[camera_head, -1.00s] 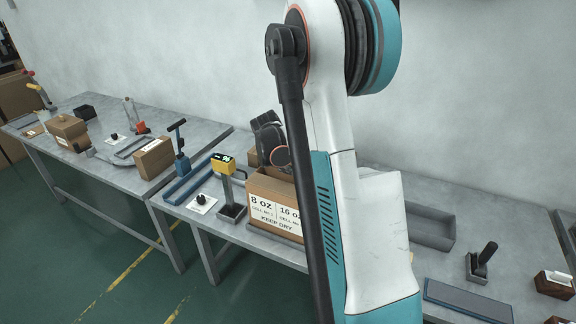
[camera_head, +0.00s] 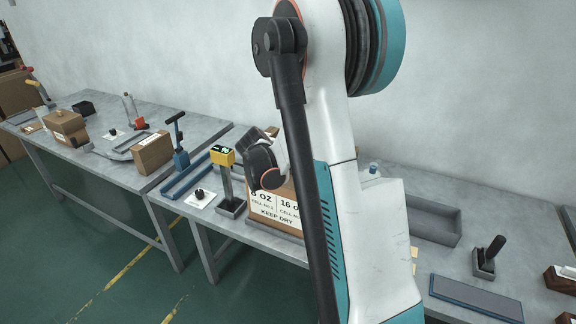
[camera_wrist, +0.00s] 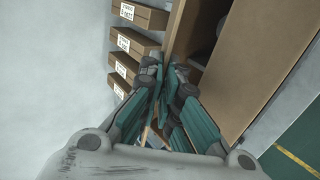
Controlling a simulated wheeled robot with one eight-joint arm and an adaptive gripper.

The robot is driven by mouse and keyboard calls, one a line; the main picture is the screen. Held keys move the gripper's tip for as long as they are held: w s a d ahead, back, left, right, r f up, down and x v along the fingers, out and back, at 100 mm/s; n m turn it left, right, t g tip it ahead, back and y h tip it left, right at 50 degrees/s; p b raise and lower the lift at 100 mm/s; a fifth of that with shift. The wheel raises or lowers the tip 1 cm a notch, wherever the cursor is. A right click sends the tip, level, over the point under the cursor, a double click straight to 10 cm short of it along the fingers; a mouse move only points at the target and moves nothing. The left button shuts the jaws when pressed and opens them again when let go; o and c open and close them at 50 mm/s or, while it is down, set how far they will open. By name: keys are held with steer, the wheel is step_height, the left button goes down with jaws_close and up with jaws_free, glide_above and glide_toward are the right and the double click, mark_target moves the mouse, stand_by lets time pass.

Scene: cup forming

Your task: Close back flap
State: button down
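The cardboard box (camera_head: 276,212), printed "8 OZ", "16 OZ" and "KEEP DRY", stands on the bench in the head view, partly behind my arm. In the wrist view its open inside and brown wall (camera_wrist: 262,55) fill the upper right. A narrow brown panel (camera_wrist: 184,30), which may be a flap, runs down just beyond the fingertips. My gripper (camera_wrist: 166,80) has its teal fingers together beside the box opening, with nothing clearly between them. I cannot tell whether they touch the panel. In the head view the fingers and the back flap are not clear behind my arm.
Several labelled cartons (camera_wrist: 133,43) lie left of the fingers in the wrist view. In the head view a yellow-headed device (camera_head: 222,156) stands close left of the box. A grey tray (camera_head: 434,224), a black-handled tool (camera_head: 487,256) and a flat pad (camera_head: 474,298) lie to the right.

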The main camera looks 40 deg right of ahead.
steer(key=shift+s+a+f+t+h+b, duration=0.1)
steer(key=shift+a+f+t+h+b, duration=0.25)
steer(key=shift+f+h+b, duration=0.6)
steer(key=shift+r+b, duration=0.35)
steer(key=shift+b, duration=0.25)
steer(key=shift+h, duration=0.25)
steer(key=c, duration=1.8)
jaws_free()
steer(key=shift+c, duration=0.2)
steer(key=shift+r, duration=0.15)
